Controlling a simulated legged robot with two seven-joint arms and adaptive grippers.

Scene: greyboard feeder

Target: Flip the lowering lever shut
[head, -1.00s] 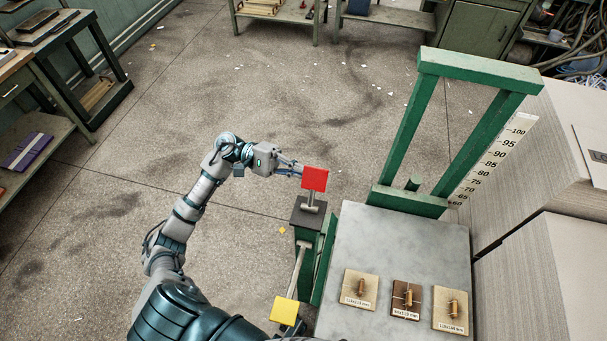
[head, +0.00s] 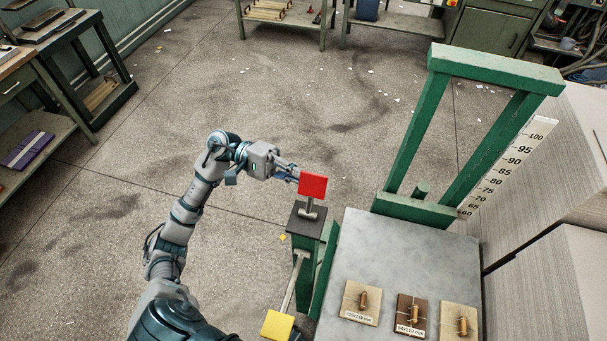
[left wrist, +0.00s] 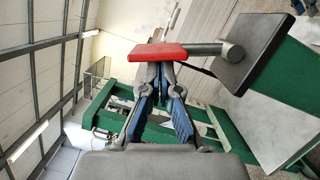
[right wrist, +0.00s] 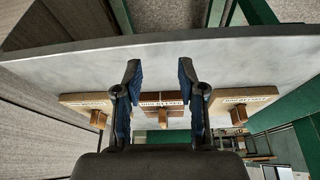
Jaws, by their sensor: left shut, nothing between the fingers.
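A lever with a red square paddle (head: 312,186) stands on a dark block (head: 305,221) beside the green-framed machine. A second lever has a yellow square paddle (head: 277,324) and leans toward the lower left. I cannot tell from labels which one is the lowering lever. My left gripper (head: 294,175) is shut and empty, with its fingertips at the left edge of the red paddle. In the left wrist view the red paddle (left wrist: 157,52) lies right at the fingertips (left wrist: 159,68); contact is unclear. My right gripper (right wrist: 159,75) is open and empty, and outside the head view.
The grey tabletop (head: 385,255) carries several small labelled boards with wooden handles, one dark brown (head: 412,314). A green upright frame (head: 500,70) and a number scale (head: 513,160) rise behind it. Tall pale stacks (head: 540,170) stand at the right.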

